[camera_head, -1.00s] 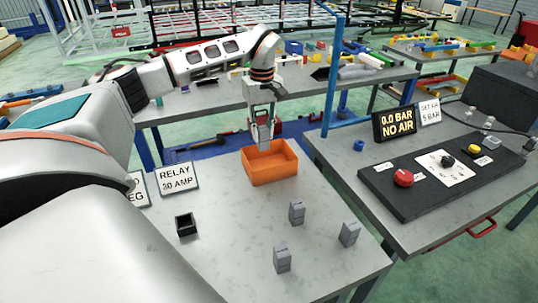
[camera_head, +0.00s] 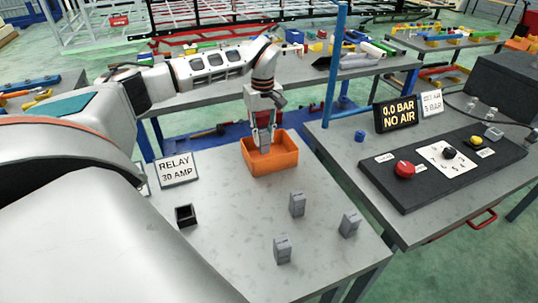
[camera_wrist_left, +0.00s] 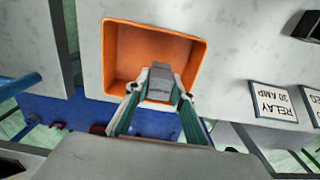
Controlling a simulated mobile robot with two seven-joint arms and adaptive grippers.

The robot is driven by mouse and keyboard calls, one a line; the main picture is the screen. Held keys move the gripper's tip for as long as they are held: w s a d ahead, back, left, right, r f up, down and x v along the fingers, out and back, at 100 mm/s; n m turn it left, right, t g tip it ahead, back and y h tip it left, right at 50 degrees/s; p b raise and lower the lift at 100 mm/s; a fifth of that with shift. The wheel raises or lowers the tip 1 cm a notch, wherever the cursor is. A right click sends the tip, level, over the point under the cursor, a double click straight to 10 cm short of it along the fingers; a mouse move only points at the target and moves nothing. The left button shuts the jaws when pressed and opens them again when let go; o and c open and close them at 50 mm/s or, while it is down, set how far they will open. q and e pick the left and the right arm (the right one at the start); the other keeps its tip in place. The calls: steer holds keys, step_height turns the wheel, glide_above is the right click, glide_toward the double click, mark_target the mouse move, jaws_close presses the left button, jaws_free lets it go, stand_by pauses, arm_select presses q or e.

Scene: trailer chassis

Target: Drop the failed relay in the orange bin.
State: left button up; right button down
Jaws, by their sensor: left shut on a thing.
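My left gripper (camera_head: 264,140) points down into the orange bin (camera_head: 283,161) at the far edge of the grey table. In the left wrist view the left gripper (camera_wrist_left: 160,84) is shut on a grey relay (camera_wrist_left: 158,72), held at the opening of the orange bin (camera_wrist_left: 118,40). The head view mostly hides this relay behind the fingers. Three other grey relays stand upright on the table: one (camera_head: 297,204) in the middle, one (camera_head: 349,224) to the right, one (camera_head: 282,250) in front. My right gripper is not in view.
A black open socket (camera_head: 185,216) stands on the table near a sign reading RELAY 30 AMP (camera_head: 177,169). On the right, another table holds a black control panel (camera_head: 430,170) with a red button and a NO AIR display (camera_head: 396,115). A blue post (camera_head: 334,70) rises behind the bin.

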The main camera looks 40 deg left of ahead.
arm_select(q)
steer(key=o, duration=1.2)
step_height(320, 180, up, 12)
steer(key=shift+r, duration=0.1)
